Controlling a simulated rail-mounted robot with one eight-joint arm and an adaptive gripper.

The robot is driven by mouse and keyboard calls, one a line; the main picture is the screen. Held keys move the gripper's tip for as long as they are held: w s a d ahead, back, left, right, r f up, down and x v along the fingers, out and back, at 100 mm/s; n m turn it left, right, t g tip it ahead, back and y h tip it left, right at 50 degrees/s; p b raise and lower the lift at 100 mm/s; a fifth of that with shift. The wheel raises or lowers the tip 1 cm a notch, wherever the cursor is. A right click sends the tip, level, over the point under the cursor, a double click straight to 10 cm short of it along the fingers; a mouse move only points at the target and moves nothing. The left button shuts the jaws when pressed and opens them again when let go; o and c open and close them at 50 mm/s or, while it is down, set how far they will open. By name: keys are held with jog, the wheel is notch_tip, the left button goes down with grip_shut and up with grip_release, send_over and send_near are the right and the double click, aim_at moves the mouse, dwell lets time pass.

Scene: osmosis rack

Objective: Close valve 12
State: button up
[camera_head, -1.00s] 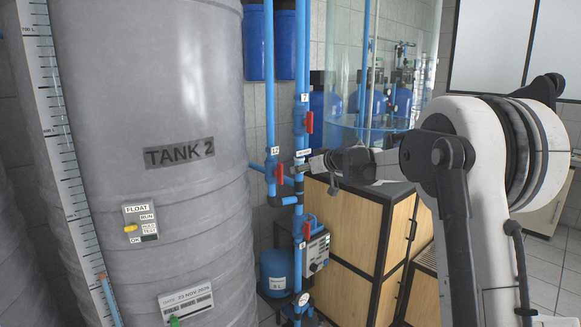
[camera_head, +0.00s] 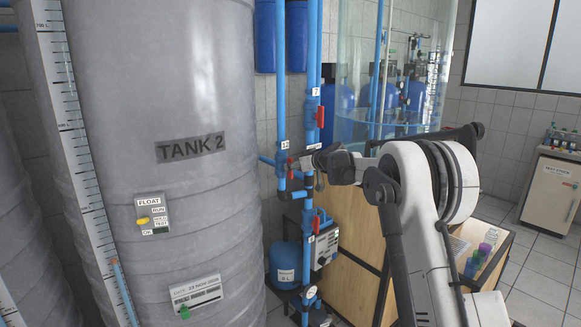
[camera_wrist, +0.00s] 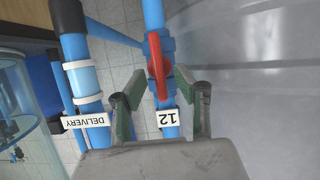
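Valve 12 has a red handle (camera_wrist: 157,65) on a blue pipe with a white "12" label (camera_wrist: 167,118) in the wrist view. The handle looks roughly in line with the pipe there. In the head view its "12" label (camera_head: 284,145) is on the pipe right of tank 2, and the handle is mostly hidden. My gripper (camera_wrist: 160,82) is open, with one finger on each side of the handle and a visible gap to each. In the head view my gripper (camera_head: 314,160) is at the pipes, partly hidden by my arm.
A pipe labelled "DELIVERY" (camera_wrist: 85,121) runs close beside the left finger in the wrist view. Tank 2 (camera_head: 160,90) stands left of the pipes. Another red-handled valve, labelled 7 (camera_head: 320,116), is above, and a lower one (camera_head: 318,223) is below. A wooden cabinet (camera_head: 352,235) stands behind.

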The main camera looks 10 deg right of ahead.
jog(key=shift+x, duration=1.15)
grip_shut()
